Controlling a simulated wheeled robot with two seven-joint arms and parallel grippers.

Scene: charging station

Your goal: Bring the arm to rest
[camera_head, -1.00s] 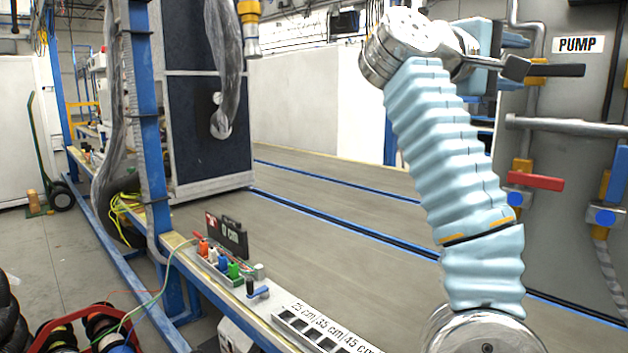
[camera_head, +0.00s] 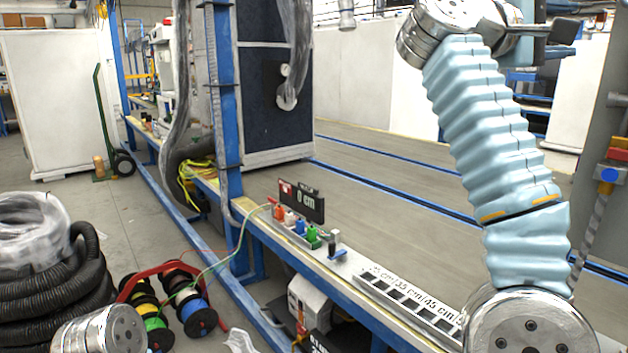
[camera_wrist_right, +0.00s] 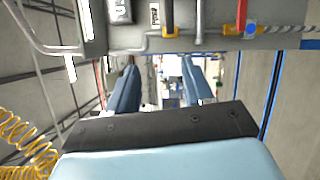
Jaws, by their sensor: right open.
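My right arm (camera_head: 490,130), in a light blue ribbed sleeve, rises from the lower right of the head view to a bent metal joint near the top. My right gripper (camera_wrist_right: 158,85) shows in the wrist view with two blue fingers spread apart and nothing between them. In the head view the wrist and gripper end are partly cut off by the top edge, so the fingers are not clear there. My left gripper is not in view; only a metal joint of mine shows at the lower left.
A grey panel (camera_head: 598,110) with a red-handled valve (camera_head: 618,154) stands at the right. A workbench (camera_head: 400,180) with a blue post (camera_head: 225,100), a 0 cm display (camera_head: 308,200) and a slotted strip (camera_head: 410,300) runs across. Cable spools (camera_head: 190,305) and black hose coils (camera_head: 50,280) lie left.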

